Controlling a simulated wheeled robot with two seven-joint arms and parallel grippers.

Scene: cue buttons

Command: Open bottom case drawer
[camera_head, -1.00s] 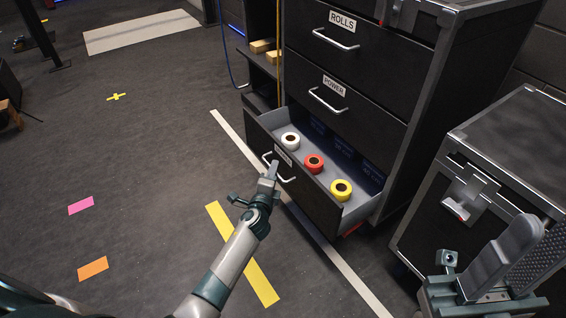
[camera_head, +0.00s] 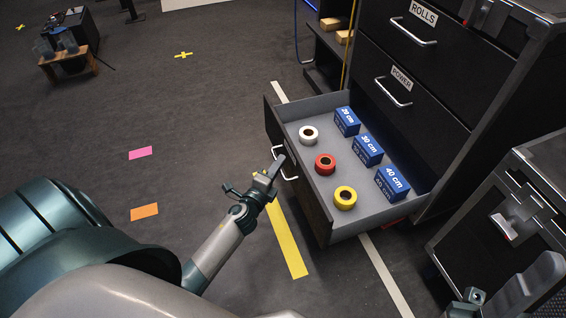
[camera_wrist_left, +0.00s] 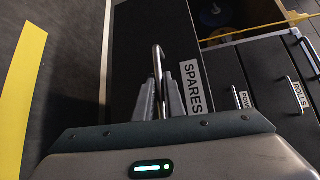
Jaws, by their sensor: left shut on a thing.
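The bottom case drawer (camera_head: 315,230) is pulled well out of the dark case in the head view. Its silver handle (camera_head: 289,177) is on the front face. My left gripper (camera_head: 275,169) is at this handle. In the left wrist view the fingers of my left gripper (camera_wrist_left: 163,102) are closed around the handle bar (camera_wrist_left: 157,62), beside the SPARES label (camera_wrist_left: 196,88). Inside the drawer are a white roll (camera_head: 308,135), a red roll (camera_head: 325,164), a yellow roll (camera_head: 345,198) and blue boxes (camera_head: 368,150) marked in cm. My right gripper (camera_head: 520,288) shows only partly at the lower right.
The POWER drawer (camera_head: 395,90) and ROLLS drawer (camera_head: 420,40) above are shut. A metal-edged case (camera_head: 515,215) stands at the right. Yellow tape (camera_head: 285,240) and a pale line lie on the floor. The floor at the left is largely clear.

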